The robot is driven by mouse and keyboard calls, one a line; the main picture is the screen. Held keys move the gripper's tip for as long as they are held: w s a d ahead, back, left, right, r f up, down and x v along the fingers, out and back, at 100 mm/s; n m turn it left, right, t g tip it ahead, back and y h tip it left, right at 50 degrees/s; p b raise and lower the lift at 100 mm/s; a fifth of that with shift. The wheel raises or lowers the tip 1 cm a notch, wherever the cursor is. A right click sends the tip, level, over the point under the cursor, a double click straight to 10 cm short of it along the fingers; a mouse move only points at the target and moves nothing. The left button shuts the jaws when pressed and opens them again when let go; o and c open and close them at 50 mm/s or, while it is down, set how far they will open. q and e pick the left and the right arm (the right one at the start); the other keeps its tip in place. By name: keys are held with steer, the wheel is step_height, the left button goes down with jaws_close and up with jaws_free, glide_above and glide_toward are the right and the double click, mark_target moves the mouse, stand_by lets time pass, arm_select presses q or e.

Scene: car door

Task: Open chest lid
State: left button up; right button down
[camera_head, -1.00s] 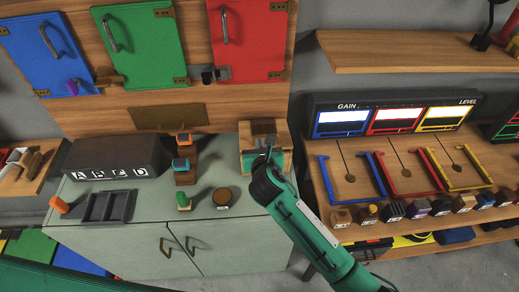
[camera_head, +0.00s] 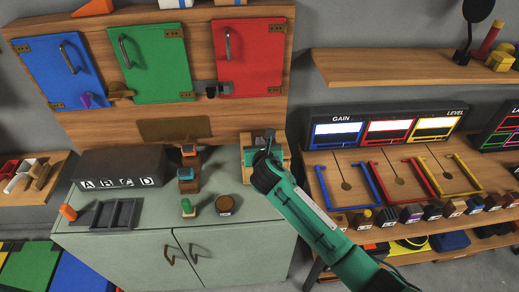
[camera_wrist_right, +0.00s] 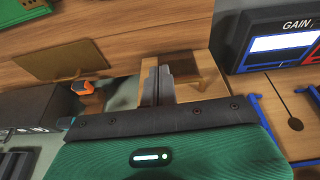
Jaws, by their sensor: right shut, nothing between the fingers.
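A small light-wood chest (camera_head: 246,153) stands at the right end of the grey-green cabinet top, against the wooden back panel. My right gripper (camera_head: 268,138) is over the chest and its wrist hides much of it, so the lid's position is hard to tell. In the right wrist view the gripper's two grey fingers (camera_wrist_right: 156,86) are together, with nothing between them. They point at the chest, whose wooden parts (camera_wrist_right: 203,72) show just right of the fingers. Contact with the lid cannot be made out. My left gripper is out of view.
Left of the chest stand a stacked block with orange parts (camera_head: 188,172), a green-topped piece (camera_head: 187,207) and a round wooden disc (camera_head: 228,203). A dark lettered box (camera_head: 120,168) is further left. A shelf with gauges (camera_head: 385,130) stands close on the right.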

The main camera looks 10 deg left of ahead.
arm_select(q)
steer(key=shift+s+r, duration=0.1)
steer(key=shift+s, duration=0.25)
arm_select(e)
steer(key=shift+w+r, duration=0.2)
steer(key=shift+s, duration=0.1)
stand_by(0.8)
